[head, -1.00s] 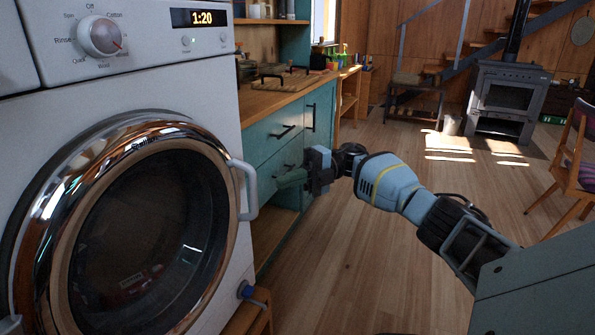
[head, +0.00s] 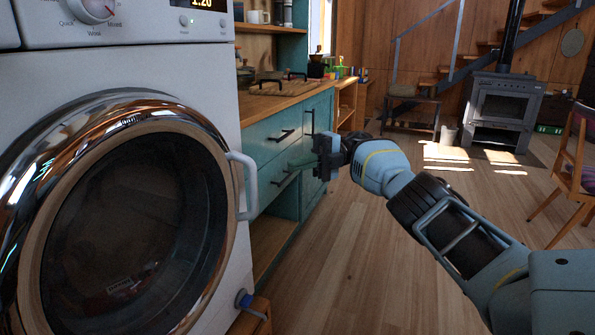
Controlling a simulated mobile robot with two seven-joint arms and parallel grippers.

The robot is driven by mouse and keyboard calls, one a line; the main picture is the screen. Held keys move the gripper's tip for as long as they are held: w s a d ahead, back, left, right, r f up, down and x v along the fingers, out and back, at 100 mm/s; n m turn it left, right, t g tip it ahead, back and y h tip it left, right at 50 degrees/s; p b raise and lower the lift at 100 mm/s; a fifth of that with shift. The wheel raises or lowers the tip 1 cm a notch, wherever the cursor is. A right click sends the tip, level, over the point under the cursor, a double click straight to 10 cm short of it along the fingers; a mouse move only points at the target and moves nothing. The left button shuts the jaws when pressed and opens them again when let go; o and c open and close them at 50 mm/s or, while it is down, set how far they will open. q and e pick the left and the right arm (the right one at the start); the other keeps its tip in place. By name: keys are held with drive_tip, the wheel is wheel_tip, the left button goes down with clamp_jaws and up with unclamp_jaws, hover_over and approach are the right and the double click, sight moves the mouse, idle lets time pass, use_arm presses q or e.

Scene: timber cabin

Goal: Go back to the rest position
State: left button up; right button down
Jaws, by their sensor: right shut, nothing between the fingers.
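My right gripper (head: 302,162) is at the centre of the head view, its arm coming in from the lower right. It is shut and empty, with its fingers pointing left in front of the teal cabinet (head: 262,137). It is to the right of the washing machine door handle (head: 243,184), apart from it. The washing machine (head: 150,68) fills the left side, and its round door (head: 130,220) looks shut. My left gripper does not show.
A wooden counter (head: 268,104) with a tray tops the teal cabinet. Wooden floor (head: 345,275) is open in the middle. A black stove (head: 503,108) stands at the back right, and a wooden chair (head: 572,170) is at the right edge.

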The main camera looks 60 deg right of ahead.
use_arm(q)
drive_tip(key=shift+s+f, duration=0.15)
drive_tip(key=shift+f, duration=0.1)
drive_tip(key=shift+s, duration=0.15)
